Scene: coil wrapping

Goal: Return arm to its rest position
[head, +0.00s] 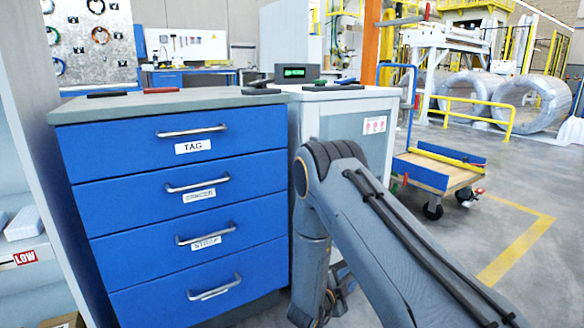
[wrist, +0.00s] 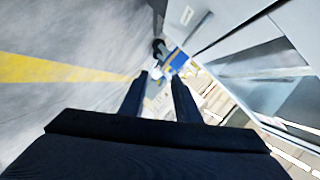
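My arm fills the lower right of the head view. It bends at an elbow in front of the cabinets and its lower link hangs down towards the bottom edge. My gripper is not visible in the head view. In the wrist view my gripper (wrist: 158,88) has its two dark fingers apart with nothing held between them. Beyond the fingertips a blue and white thing, perhaps the cart, shows small and blurred.
A blue drawer cabinet (head: 185,205) with shut drawers stands left of my arm. A light grey cabinet (head: 345,130) stands right behind my elbow. A flat cart (head: 435,170) is at the right. Wrapped coils (head: 530,102) lie farther back. Floor with yellow lines (head: 515,250) is clear at right.

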